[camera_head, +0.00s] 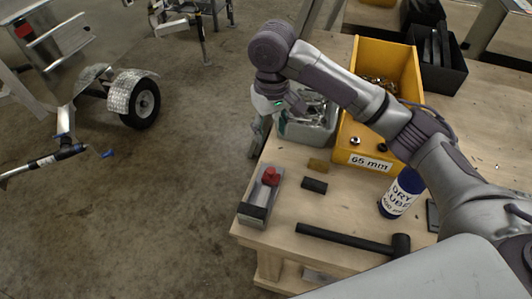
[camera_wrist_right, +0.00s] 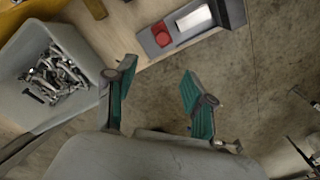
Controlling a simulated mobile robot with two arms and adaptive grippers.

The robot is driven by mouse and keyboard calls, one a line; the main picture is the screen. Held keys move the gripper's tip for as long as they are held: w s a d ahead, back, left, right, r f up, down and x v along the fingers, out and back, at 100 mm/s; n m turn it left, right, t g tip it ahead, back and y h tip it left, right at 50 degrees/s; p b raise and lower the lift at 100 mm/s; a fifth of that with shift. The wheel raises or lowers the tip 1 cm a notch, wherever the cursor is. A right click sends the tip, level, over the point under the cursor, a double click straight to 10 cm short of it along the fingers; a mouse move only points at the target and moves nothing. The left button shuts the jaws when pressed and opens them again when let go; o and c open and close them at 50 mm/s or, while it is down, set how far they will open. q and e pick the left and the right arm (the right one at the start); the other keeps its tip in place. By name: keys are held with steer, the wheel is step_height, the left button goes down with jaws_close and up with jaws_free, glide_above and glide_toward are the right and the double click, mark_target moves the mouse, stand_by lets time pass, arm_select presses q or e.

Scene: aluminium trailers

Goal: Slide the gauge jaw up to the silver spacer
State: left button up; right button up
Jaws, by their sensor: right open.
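The gauge (camera_head: 248,212) is a grey channel near the left edge of the workbench; it also shows at the top of the right wrist view (camera_wrist_right: 150,48). Its red jaw (camera_head: 270,176) sits toward the far end, and shows in the wrist view (camera_wrist_right: 160,34). The silver spacer (camera_head: 264,194) lies in the channel beside the jaw, between it and the dark near end; it also shows in the wrist view (camera_wrist_right: 194,18). My right gripper (camera_wrist_right: 157,68) is open and empty, above and short of the gauge. My left gripper is out of view.
A grey bin of metal parts (camera_head: 308,128) and a yellow bin labelled 65 mm (camera_head: 368,161) stand behind the gauge. A dark block (camera_head: 314,185), a hammer (camera_head: 345,238) and a dry lube can (camera_head: 398,196) lie or stand to the right. Floor is left of the bench.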

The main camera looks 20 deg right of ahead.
mark_target(271, 170)
steer(key=f, duration=0.4)
steer(key=s+f+p, duration=0.1)
steer(key=f, duration=0.3)
steer(key=f+p, duration=0.1)
steer(key=f, duration=0.3)
steer(key=shift+s, duration=0.15)
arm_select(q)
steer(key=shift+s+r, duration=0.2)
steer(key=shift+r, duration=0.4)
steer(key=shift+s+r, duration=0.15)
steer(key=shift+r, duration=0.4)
arm_select(e)
steer(key=shift+f, duration=0.6)
jaws_close()
